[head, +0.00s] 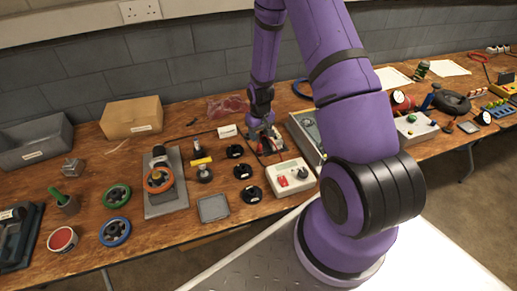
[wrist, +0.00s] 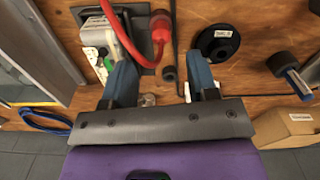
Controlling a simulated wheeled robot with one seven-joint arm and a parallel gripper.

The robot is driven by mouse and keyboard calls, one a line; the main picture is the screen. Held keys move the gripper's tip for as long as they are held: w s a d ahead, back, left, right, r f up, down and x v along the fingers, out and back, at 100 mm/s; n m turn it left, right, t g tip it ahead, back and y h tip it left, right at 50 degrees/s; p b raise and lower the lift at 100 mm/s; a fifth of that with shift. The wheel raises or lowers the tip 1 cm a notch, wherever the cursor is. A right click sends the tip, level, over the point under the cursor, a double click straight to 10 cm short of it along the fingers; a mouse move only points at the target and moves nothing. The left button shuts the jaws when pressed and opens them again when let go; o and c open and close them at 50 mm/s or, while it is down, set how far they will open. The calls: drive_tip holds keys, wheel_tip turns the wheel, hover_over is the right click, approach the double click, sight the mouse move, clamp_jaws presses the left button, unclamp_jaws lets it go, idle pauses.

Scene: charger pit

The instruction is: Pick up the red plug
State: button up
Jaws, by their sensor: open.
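The red plug (wrist: 160,26) shows near the top of the wrist view, at the end of a red cord (wrist: 120,35). It is upper middle, beyond the fingertips, over a dark grey plate (wrist: 141,22). My gripper (wrist: 160,72) is open, its two blue fingers apart with nothing held between them. The plug lies ahead of the gap and appears apart from both fingers. In the head view my gripper (head: 261,118) is over the back middle of the bench, above a small patch of red and dark parts; the plug is too small there to make out surely.
A pale unit (wrist: 97,33) stands left of the plug, and a round black labelled part (wrist: 218,40) to its right. A white box with red controls (head: 290,179) is in front of my gripper. A cardboard box (head: 132,117) and a grey bin (head: 36,143) stand at the left back.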

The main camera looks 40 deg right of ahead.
sight(259, 145)
drive_tip(key=shift+a+f, duration=0.15)
drive_tip(key=shift+f, duration=3.05)
clamp_jaws()
